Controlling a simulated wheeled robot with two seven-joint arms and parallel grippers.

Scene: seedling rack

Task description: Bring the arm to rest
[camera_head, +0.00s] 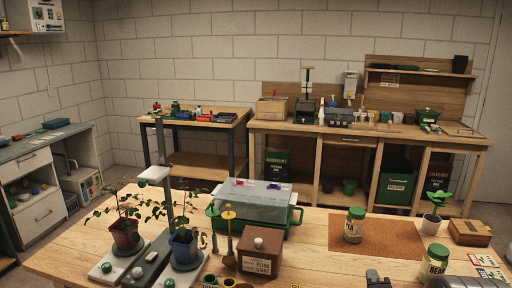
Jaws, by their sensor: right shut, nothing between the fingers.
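My right gripper (378,279) shows only as a small dark shape at the bottom edge of the head view. It is shut and empty, over the front part of the wooden table (315,262). Most of it and its arm are cut off by the frame. My left gripper is not in view.
Left on the table are potted seedlings (125,229), a lidded green propagator (258,205) and a brown box (260,252). Right are a jar (354,225) on a brown mat (388,242), a second jar (434,262) and a white-potted plant (432,221). Bare wood lies around my right gripper.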

